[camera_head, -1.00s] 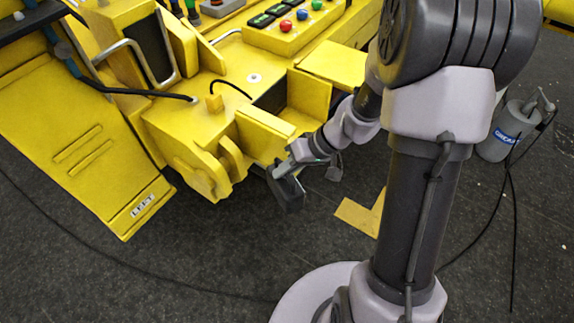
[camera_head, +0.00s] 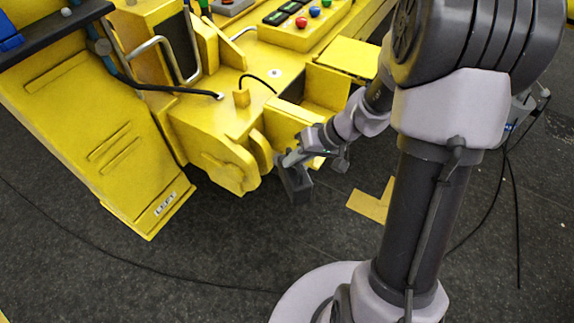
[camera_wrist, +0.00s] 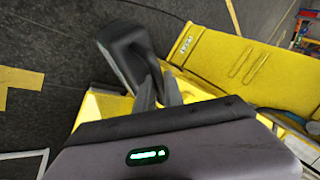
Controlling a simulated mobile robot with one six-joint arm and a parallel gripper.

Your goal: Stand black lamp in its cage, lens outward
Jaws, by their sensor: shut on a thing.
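My gripper (camera_head: 288,160) is shut on the black lamp (camera_head: 297,187), a dark blocky piece held low beside the end of the yellow machine (camera_head: 222,165). In the wrist view the two fingers (camera_wrist: 160,90) close on the lamp's narrow end, and its wider dark body (camera_wrist: 122,55) extends up and left, over the floor. The lamp appears clear of the floor; whether it touches the yellow metal I cannot tell. Its lens face does not show clearly. I cannot make out a cage in either view.
A yellow plate (camera_head: 100,135) with a label slopes down at the left. An open yellow box (camera_head: 325,90) and a panel of coloured buttons (camera_head: 300,18) lie beyond the gripper. Black cables run over the grey floor, which has a yellow corner mark (camera_head: 372,203).

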